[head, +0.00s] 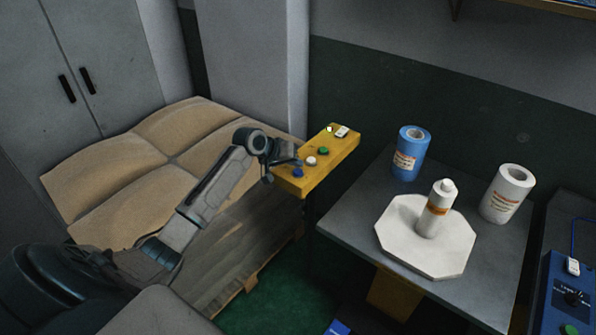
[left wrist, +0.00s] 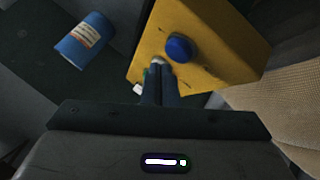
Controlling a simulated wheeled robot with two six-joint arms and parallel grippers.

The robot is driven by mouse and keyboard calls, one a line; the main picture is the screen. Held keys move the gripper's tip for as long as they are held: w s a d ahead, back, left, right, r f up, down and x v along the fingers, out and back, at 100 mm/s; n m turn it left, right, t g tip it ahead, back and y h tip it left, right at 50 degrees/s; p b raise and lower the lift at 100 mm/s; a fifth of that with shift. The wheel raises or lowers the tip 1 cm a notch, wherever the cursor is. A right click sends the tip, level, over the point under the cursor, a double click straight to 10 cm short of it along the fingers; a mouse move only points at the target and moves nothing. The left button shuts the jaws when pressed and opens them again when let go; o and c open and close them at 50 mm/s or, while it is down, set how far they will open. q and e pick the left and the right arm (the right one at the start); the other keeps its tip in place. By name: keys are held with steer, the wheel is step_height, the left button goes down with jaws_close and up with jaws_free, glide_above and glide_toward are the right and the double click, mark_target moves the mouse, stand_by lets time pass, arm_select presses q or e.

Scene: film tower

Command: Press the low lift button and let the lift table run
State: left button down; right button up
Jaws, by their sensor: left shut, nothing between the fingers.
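A yellow button box (head: 328,160) carries a blue button (head: 298,173), a pale button (head: 311,161) and a green button (head: 323,151) in a row. My left gripper (head: 298,163) is shut and empty, with its tips at the near-left part of the box. In the left wrist view the fingers (left wrist: 160,68) point at the yellow face (left wrist: 222,50), beside the blue button (left wrist: 180,48). They largely cover the pale button; I cannot tell whether they touch it. A grey table (head: 350,222) with a yellow support below stands right of the box. My right gripper is not in view.
On the table are a blue roll (head: 411,155), a white roll (head: 507,195) and a white octagonal plate (head: 450,256) bearing a white bottle (head: 437,212). Brown sacks (head: 190,130) lie on a pallet at left. A blue control box (head: 570,300) is at far right.

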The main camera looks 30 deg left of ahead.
arm_select(q)
steer(key=shift+f, duration=0.1)
stand_by(0.4)
steer(key=shift+f, duration=0.25)
